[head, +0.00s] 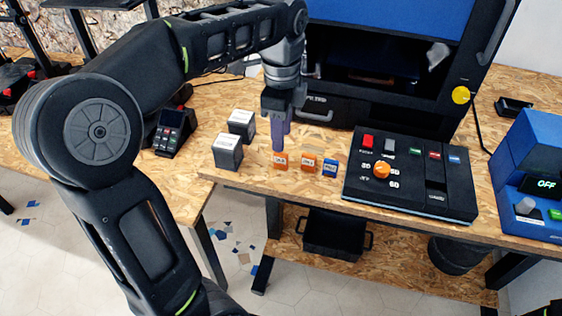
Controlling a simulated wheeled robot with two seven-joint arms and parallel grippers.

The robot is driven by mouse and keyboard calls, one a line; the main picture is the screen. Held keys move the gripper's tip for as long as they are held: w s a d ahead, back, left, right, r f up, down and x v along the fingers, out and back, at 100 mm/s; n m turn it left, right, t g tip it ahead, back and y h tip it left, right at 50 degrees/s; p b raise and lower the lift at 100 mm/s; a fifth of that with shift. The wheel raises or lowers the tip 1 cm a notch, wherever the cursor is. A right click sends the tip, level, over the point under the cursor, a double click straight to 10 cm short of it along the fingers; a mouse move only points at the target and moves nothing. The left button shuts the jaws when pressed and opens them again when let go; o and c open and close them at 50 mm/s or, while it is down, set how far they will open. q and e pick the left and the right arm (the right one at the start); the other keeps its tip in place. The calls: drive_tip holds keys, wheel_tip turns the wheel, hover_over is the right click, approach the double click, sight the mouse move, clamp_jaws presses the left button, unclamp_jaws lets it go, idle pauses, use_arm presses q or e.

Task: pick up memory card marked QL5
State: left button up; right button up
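Three small memory cards stand in a row near the front edge of the wooden table: an orange one (280,162) on the left, another orange one (309,163) in the middle and a blue one (329,168) on the right. Their printed marks are too small to read surely, so I cannot tell which is QL5. My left gripper (279,146) points down with its purple fingers right at the top of the left orange card, overlapping it in the picture. I cannot tell whether the fingers are shut on it. My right gripper is not in view.
Two grey-and-white boxes (228,152) stand left of the cards. A black control panel (410,180) with a slot and buttons lies right of them. A large printer (385,75) stands behind, a blue device (535,170) at far right. A black bin (335,234) sits below.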

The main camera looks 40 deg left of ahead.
sight(281, 161)
use_arm(q)
drive_tip(key=shift+s+f+p, duration=0.15)
drive_tip(key=shift+f+p, duration=0.55)
drive_tip(key=shift+f, duration=1.9)
drive_tip(key=shift+c, duration=0.4)
clamp_jaws()
